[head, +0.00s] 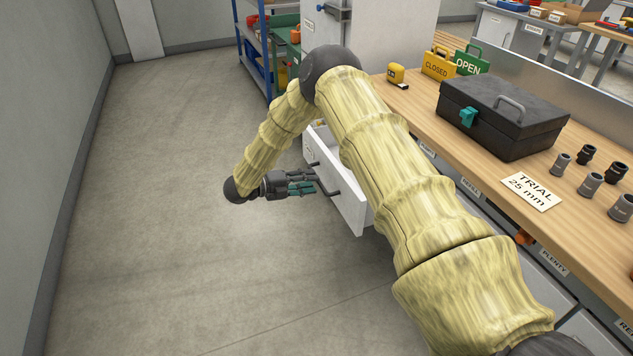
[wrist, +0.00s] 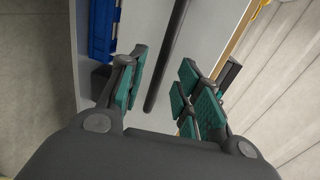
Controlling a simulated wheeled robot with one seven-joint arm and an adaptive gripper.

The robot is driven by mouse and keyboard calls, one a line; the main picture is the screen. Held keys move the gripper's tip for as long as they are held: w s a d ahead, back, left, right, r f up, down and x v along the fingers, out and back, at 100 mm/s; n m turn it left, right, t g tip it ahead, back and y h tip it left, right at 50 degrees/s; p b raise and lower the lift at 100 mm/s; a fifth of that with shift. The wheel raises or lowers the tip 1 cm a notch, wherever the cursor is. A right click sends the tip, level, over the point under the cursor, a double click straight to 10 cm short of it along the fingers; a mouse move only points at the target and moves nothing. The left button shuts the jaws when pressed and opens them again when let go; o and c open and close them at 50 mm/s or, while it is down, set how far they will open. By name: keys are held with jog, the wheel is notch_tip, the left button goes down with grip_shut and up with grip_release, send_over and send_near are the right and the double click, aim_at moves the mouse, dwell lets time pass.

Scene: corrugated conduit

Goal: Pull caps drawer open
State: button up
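A white drawer (head: 347,196) stands pulled out from the bench, left of my arm in the head view. My arm hides part of it, and I cannot read a label on it. Its dark bar handle (head: 326,182) is on the front face. My gripper (head: 308,188) is at this handle, low beside the drawer front. In the wrist view the dark handle bar (wrist: 167,55) runs between the two fingers of my gripper (wrist: 164,92). The fingers are spread, with visible gaps on both sides of the bar.
The wooden bench top (head: 470,150) carries a black toolbox (head: 503,115), a trial sign (head: 531,191) and several grey and black fittings. A blue shelf rack (head: 262,50) and a white cabinet (head: 375,35) stand behind. The floor (head: 170,190) to the left is clear.

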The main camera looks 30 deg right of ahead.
jog(key=v, duration=0.8)
jog(key=shift+a+f, duration=0.1)
